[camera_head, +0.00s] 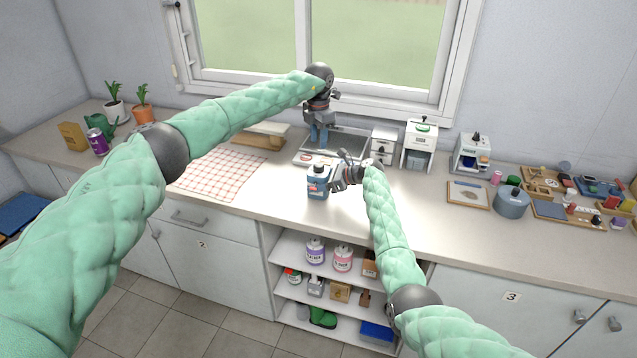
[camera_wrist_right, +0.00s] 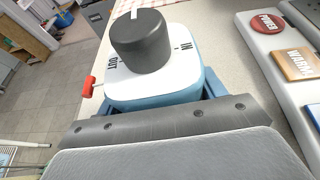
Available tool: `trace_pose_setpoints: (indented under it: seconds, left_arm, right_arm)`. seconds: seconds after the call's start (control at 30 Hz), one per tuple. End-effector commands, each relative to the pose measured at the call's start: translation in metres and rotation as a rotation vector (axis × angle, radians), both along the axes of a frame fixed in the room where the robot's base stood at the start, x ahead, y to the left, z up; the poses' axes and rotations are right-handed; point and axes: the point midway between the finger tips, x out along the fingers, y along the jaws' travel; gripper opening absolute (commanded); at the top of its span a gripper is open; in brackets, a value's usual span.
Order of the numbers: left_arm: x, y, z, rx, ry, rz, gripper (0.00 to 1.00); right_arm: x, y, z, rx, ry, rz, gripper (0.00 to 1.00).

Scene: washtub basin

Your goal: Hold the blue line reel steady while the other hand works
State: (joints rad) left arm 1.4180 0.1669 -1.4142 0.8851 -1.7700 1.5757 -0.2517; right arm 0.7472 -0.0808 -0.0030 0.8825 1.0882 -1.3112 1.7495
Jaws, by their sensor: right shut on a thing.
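The blue line reel (camera_head: 318,184) stands on the counter near its front edge, upright. In the right wrist view the reel (camera_wrist_right: 160,97) has a white top, a dark knob (camera_wrist_right: 142,42) marked IN and OUT, and a small red tab (camera_wrist_right: 87,87) at its left. My right gripper (camera_head: 336,176) is shut on the reel from the right, with its blue fingers along the reel's sides. My left gripper (camera_head: 319,138) points down behind the reel, over the front part of a grey tray, apart from the reel. Its finger gap is too small to judge.
The grey tray (camera_head: 350,146) lies behind the reel. A white panel (camera_wrist_right: 285,90) with POWER and WARM buttons shows in the wrist view. A checked cloth (camera_head: 222,172) lies left. White dispensers (camera_head: 418,148) and a grey-blue pot (camera_head: 512,203) stand right. Open shelves are below.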

Motion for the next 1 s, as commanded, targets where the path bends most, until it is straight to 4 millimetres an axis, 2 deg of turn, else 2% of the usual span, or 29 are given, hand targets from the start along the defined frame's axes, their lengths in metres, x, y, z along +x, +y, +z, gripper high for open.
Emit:
trace_pose_setpoints:
  seconds: [0.03, 0.07, 0.1, 0.27, 0.37, 0.57, 1.0]
  left_arm:
    - [0.000, 0.000, 0.000, 0.000, 0.000, 0.000, 0.46]
    - [0.000, 0.000, -0.001, 0.000, 0.001, 0.000, 0.52]
    - [-0.001, 0.000, -0.004, 0.001, 0.004, 0.000, 0.53]
    - [-0.002, -0.009, 0.002, -0.039, 0.005, 0.001, 0.53]
    - [-0.001, -0.010, 0.008, -0.043, 0.004, 0.086, 0.53]
    - [0.001, -0.010, 0.015, -0.043, 0.004, 0.321, 0.53]
    - [0.002, -0.004, 0.025, -0.021, 0.003, 0.951, 0.53]
  right_arm:
    - [0.000, 0.000, 0.000, 0.000, 0.001, 0.000, 0.37]
    - [0.000, 0.000, 0.000, 0.000, 0.001, 0.000, 0.37]
    - [0.000, 0.000, -0.001, 0.000, 0.001, 0.000, 0.37]
    - [0.000, 0.000, 0.000, 0.000, 0.000, 0.000, 0.37]
    - [0.000, 0.000, 0.000, 0.000, 0.001, 0.000, 0.37]
    - [0.000, 0.000, 0.000, 0.000, 0.000, 0.000, 0.37]
    - [0.000, 0.000, 0.000, 0.000, 0.000, 0.000, 0.37]
